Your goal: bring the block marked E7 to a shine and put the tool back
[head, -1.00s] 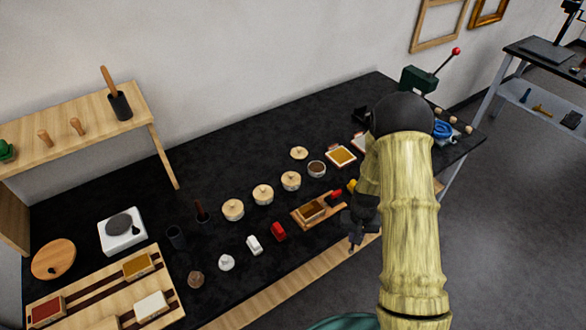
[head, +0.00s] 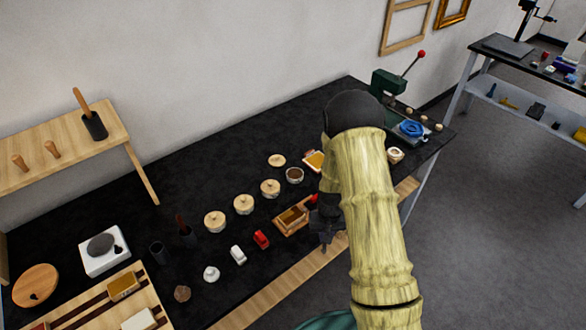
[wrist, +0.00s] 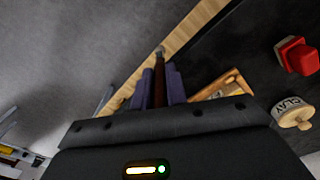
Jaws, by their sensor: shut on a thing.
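My gripper (head: 325,240) is at the front edge of the black bench, just right of a small wooden tray. In the wrist view its purple-grey fingers (wrist: 160,85) are shut on a slim dark brown tool (wrist: 159,62) with a greyish tip. The tip points away over the bench's wooden front edge and the floor. The wooden tray (head: 279,226) holds a brownish-gold block (head: 293,215); its corner also shows in the wrist view (wrist: 228,86). A second gold-faced block (head: 315,160) lies farther back, partly behind my arm. No E7 mark is readable.
Several lidded jars (head: 243,203) stand behind the tray; one in the wrist view reads CLAY (wrist: 292,110). Red (head: 261,239) and white (head: 238,255) pieces lie left. A green press (head: 388,82) stands at right.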

